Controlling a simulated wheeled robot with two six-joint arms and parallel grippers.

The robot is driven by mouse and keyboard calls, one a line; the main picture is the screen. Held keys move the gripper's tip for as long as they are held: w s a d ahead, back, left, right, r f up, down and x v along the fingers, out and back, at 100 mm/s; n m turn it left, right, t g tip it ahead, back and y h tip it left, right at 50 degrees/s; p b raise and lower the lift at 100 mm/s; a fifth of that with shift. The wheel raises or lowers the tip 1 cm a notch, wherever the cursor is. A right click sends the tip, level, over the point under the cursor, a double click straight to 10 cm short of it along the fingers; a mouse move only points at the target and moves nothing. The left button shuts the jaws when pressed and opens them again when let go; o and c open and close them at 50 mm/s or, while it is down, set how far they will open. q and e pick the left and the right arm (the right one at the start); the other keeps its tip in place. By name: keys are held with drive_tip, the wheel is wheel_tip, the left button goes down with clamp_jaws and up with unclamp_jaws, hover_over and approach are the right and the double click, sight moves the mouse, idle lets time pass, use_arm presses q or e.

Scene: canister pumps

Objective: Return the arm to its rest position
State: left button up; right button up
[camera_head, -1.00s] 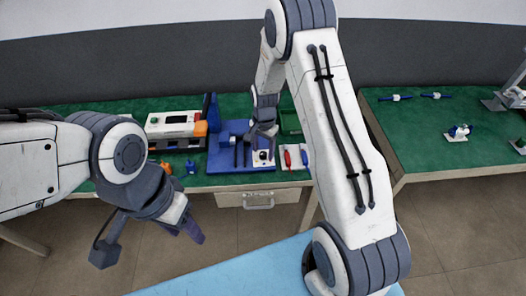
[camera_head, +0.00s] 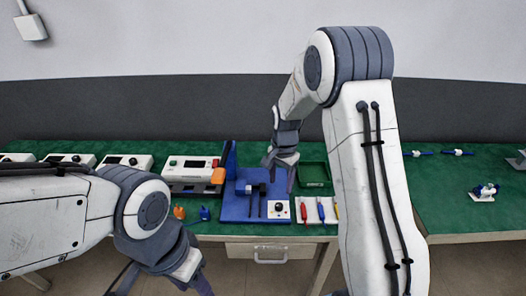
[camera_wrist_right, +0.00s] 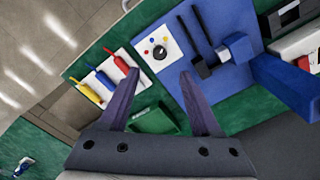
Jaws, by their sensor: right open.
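My right arm reaches up and over the green bench in the head view. Its gripper (camera_head: 281,172) is near the right back part of the blue board (camera_head: 234,212). In the right wrist view the gripper (camera_wrist_right: 155,76) is open with nothing between its two purple fingers, and the blue board (camera_wrist_right: 185,72) lies beyond the fingertips. My left arm (camera_head: 60,225) comes in from the left. Its gripper (camera_head: 200,286) is cut off by the bottom edge, so its jaws cannot be judged.
A green tray (camera_head: 314,174) stands right of the board. Red, blue and yellow handled items (camera_wrist_right: 105,79) lie beside the board. A white device with an orange part (camera_head: 190,170) stands to its left. A second green bench (camera_head: 450,190) is at the right.

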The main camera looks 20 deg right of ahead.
drive_tip(key=s+a+r+n, duration=1)
drive_tip(key=s+a, duration=0.4)
drive_tip(key=s+a+r+n, duration=0.1)
drive_tip(key=s+a+n, duration=0.1)
drive_tip(key=s+n, duration=0.6)
drive_tip(key=s, duration=0.7)
drive_tip(key=shift+s+r+n+y, duration=0.25)
drive_tip(key=shift+r+n+y, duration=0.05)
drive_tip(key=shift+r+y, duration=0.1)
